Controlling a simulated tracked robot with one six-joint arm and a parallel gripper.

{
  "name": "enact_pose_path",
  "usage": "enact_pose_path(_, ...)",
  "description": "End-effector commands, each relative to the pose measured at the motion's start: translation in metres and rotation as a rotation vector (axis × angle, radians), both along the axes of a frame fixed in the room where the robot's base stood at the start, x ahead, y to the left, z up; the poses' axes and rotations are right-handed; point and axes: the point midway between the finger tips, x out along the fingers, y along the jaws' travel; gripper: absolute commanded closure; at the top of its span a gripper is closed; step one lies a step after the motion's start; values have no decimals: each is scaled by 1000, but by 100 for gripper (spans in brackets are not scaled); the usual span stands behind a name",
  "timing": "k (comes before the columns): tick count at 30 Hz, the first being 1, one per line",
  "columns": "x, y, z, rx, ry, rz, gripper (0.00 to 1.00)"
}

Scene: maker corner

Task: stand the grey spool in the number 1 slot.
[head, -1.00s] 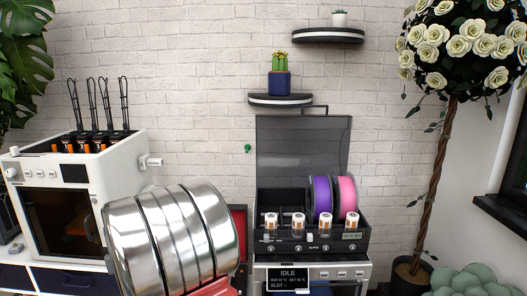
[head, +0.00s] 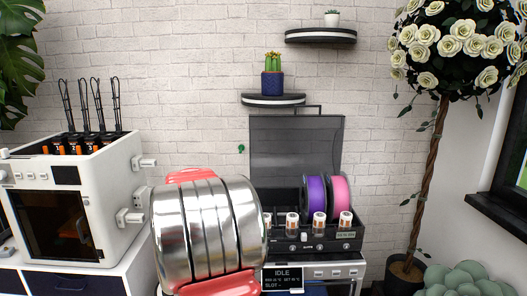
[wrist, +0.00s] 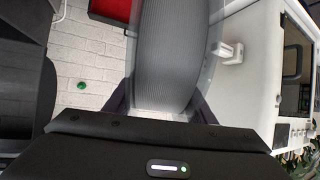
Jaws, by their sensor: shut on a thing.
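The grey spool (wrist: 165,55) fills the top middle of the wrist view, between the two dark fingers of my gripper (wrist: 160,108), which is shut on it. In the head view my shiny arm hides both spool and gripper. The black spool box (head: 325,241) stands right of centre with its smoky lid (head: 295,150) raised. A purple spool (head: 315,196) and a pink spool (head: 340,192) stand in its right part. Its left part looks dark and empty, but my arm covers the left end. The slot numbers are too small to read.
A white printer (head: 100,185) stands at left, with knobs sticking out on its right side. A shelf with a cactus (head: 272,82) hangs above the lid. A rose tree (head: 433,190) stands at right.

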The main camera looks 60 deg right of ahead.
Motion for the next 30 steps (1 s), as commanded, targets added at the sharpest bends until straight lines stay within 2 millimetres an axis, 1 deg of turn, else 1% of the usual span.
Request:
enact_pose_path(1,-4,-10,11,-5,-9,1,100)
enact_pose_path(8,-34,-54,37,-7,-8,-68,100)
enact_pose_path(15,-70,-96,64,-7,-8,-136,100)
enact_pose_path(23,-114,-137,94,-7,-9,-210,100)
enact_pose_path(30,-158,-169,121,-6,-9,-277,100)
